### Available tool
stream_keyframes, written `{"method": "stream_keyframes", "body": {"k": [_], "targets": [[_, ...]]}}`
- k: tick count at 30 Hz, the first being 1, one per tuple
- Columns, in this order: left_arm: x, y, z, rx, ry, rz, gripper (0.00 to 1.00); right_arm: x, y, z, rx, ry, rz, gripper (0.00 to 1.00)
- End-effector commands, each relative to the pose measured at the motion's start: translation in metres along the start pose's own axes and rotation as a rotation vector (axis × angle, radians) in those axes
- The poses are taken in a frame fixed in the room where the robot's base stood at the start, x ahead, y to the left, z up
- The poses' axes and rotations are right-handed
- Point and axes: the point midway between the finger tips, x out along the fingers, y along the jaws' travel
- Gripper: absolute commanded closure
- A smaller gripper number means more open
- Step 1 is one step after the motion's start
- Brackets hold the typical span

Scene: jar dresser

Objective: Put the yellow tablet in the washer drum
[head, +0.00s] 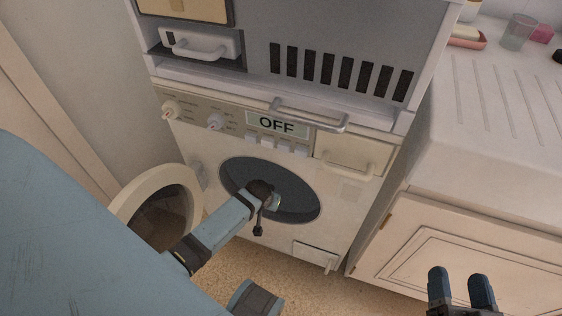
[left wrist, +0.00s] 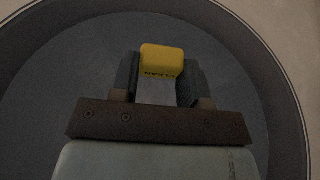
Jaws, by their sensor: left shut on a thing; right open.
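The yellow tablet (left wrist: 161,60) shows in the left wrist view, held between the two fingers of my left gripper (left wrist: 161,82). Dark lettering shows on its near edge. In the head view my left gripper (head: 268,198) is at the washer's round opening, and the tablet is hidden there. The washer drum (head: 300,207) is the dark opening in the washer front (head: 345,215). The drum's dark interior surrounds the gripper in the left wrist view. The washer door (head: 128,205) stands open to the left. My right gripper (head: 462,275) is open and empty at the lower right.
The washer's display (head: 277,124) reads OFF. A grey vented unit (head: 340,45) stands above the washer. At right is a white counter (head: 495,95) over a cabinet (head: 470,235), with a glass (head: 518,31) at the back. Tan floor (head: 290,275) shows below.

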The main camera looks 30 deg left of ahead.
Motion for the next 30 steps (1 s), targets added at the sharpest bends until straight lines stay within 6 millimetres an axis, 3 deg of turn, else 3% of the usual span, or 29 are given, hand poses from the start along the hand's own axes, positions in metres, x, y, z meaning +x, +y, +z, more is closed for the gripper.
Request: {"method": "stream_keyframes", "body": {"k": [9,13,16,23,30], "targets": [[0.034,0.000,-0.074,-0.001,0.003,0.001,0.84,0.002,-0.018,-0.028,0.034,0.191,-0.083,0.33],[0.043,0.000,-0.097,0.000,0.001,0.000,0.84,0.004,-0.015,-0.011,0.034,0.131,-0.083,0.33],[0.059,0.000,-0.087,0.001,-0.002,0.000,0.84,0.006,-0.013,0.002,0.034,0.089,-0.086,0.33],[0.075,0.000,-0.081,0.000,-0.001,0.001,0.84,0.007,-0.011,0.017,0.034,0.032,-0.091,0.33],[0.106,0.001,-0.070,0.000,0.000,0.001,0.84,0.008,-0.008,0.051,0.032,-0.077,-0.104,0.33]]}}
